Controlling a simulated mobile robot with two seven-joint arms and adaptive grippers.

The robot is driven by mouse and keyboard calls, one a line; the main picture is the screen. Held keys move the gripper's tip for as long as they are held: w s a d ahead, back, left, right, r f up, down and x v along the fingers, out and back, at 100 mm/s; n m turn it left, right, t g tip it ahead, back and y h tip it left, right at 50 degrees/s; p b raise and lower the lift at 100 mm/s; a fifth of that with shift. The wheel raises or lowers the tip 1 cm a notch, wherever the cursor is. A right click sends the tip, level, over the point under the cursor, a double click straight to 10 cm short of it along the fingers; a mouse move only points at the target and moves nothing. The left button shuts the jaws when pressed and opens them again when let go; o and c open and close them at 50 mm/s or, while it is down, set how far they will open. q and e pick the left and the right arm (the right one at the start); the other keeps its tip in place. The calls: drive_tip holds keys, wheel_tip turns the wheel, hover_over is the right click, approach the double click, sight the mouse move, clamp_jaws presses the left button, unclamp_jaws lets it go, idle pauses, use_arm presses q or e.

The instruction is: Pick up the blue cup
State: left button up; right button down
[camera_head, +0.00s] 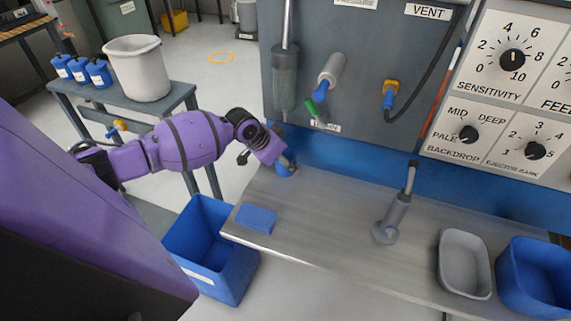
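A small blue cup (284,171) stands at the back left corner of the metal shelf, under the grey panel. My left arm, purple with dark joints, reaches in from the left, and its gripper (287,161) is right over the cup. The gripper and wrist hide the cup's upper part. The fingers are too small and covered to show whether they are open or shut, or whether they touch the cup. My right gripper is not in view.
A blue block (256,218) lies at the shelf's left front edge. A grey nozzle (391,222), grey tray (465,264) and blue bin (535,278) are to the right. A blue crate (205,250) is below. Blue containers (98,73) and a white bucket (138,68) stand on a side table.

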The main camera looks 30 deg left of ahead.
use_arm(q)
drive_tip(key=c, duration=0.6)
